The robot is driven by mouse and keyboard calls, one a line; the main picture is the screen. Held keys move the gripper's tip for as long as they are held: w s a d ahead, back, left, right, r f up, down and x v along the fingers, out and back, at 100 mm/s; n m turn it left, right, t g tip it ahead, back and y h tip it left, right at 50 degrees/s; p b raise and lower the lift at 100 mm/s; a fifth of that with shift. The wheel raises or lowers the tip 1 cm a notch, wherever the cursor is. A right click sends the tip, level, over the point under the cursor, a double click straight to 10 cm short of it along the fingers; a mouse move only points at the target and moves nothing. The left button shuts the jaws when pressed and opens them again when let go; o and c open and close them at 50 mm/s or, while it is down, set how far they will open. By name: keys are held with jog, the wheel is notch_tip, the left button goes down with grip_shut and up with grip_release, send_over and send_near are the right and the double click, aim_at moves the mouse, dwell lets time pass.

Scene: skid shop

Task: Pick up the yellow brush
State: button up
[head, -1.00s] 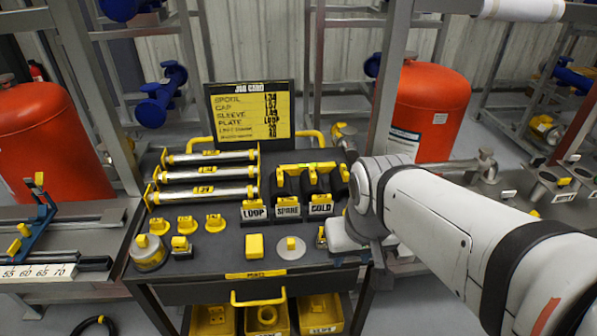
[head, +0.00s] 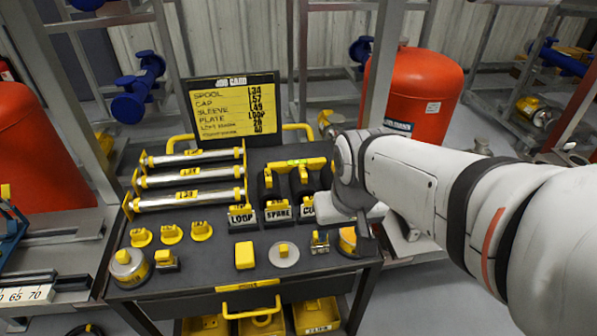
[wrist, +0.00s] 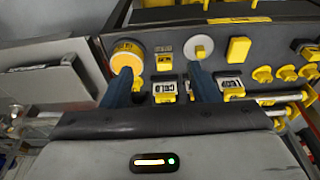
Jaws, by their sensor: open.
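No piece on the dark cart top (head: 215,262) is clearly a brush. A plain yellow block (head: 244,255) lies near the cart's front edge and also shows in the wrist view (wrist: 238,50). A small yellow-topped grey piece (head: 320,243) stands to its right, past a grey disc with a yellow knob (head: 284,255). My gripper (wrist: 161,74) is open and empty above the cart's right side. In the wrist view the small yellow-topped piece (wrist: 164,62) shows between its fingertips, with a yellow round cap (wrist: 127,57) by the left finger. In the head view my arm partly hides that cap.
Yellow-handled holders labelled LOOP, SPARE and COLD (head: 277,212) stand behind the front row. Several metal tubes (head: 190,178) lie at left, below the job card (head: 234,108). An orange tank (head: 425,90) stands behind right. Yellow bins (head: 317,315) sit under the cart.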

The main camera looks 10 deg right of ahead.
jog(key=w+f, duration=0.4)
jog(key=w+f+g+p, duration=0.1)
jog(key=w+f, duration=0.3)
jog(key=f, duration=0.1)
jog(key=w+f+g+p, duration=0.1)
jog(key=w+f, duration=0.3)
jog(key=shift+f, duration=0.2)
jog(key=shift+w+a+f+p, duration=0.1)
jog(key=shift+f+p, duration=0.2)
jog(key=shift+f, duration=1.1)
jog(key=shift+w+f+p, duration=0.1)
jog(key=shift+f+p, duration=0.2)
jog(key=shift+f, duration=1.1)
jog(key=shift+c, duration=0.5)
jog(key=c, duration=0.7)
jog(key=shift+o, duration=0.2)
notch_tip(320, 180, up, 10)
jog(key=shift+r, duration=0.1)
